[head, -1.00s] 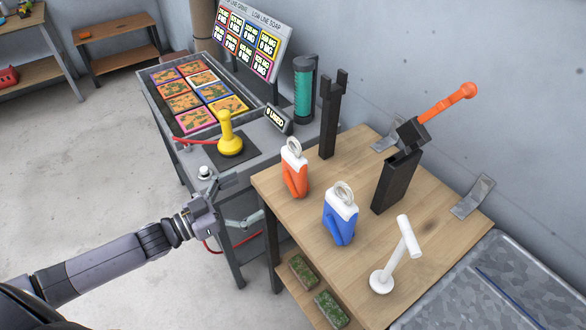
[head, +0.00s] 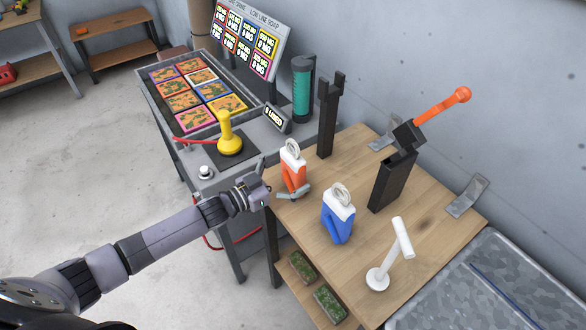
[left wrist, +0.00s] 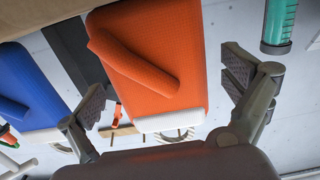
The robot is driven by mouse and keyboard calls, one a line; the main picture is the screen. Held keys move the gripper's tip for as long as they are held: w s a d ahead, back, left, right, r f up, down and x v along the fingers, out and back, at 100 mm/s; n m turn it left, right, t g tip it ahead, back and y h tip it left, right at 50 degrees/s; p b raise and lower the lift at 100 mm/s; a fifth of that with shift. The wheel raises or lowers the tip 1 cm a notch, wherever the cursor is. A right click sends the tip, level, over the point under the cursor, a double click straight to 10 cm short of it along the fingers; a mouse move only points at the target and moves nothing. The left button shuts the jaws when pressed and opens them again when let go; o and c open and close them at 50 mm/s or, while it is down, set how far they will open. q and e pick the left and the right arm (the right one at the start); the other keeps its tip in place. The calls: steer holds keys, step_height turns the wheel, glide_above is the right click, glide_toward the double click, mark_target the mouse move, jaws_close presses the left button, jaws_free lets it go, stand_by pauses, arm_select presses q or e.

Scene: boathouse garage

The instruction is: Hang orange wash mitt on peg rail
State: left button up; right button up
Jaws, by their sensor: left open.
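The orange wash mitt (head: 294,177), with a white cuff and grey ring on top, stands upright on the wooden table. In the left wrist view, the mitt (left wrist: 152,60) fills the space between the fingers. My left gripper (head: 284,178) is open around the mitt from the left side. In the left wrist view, gaps show between the mitt and both fingers of the gripper (left wrist: 165,92). No peg rail shows in the head view. A small light-brown bar (left wrist: 120,131) shows far behind in the left wrist view; I cannot tell whether it is the rail. My right gripper is out of view.
A blue mitt (head: 338,222) stands close by on the table (head: 365,150). A white stand (head: 385,262), a black forked post (head: 328,115) and a black holder with an orange handle (head: 393,182) also stand there. A grey bench with a yellow plunger (head: 229,138) adjoins at left.

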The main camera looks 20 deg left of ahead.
arm_select(q)
steer(key=shift+w+d, duration=0.3)
steer(key=shift+w, duration=0.05)
steer(key=shift+s+a, duration=0.1)
steer(key=shift+c, duration=0.2)
steer(key=shift+c, duration=0.6)
steer(key=c, duration=1.1)
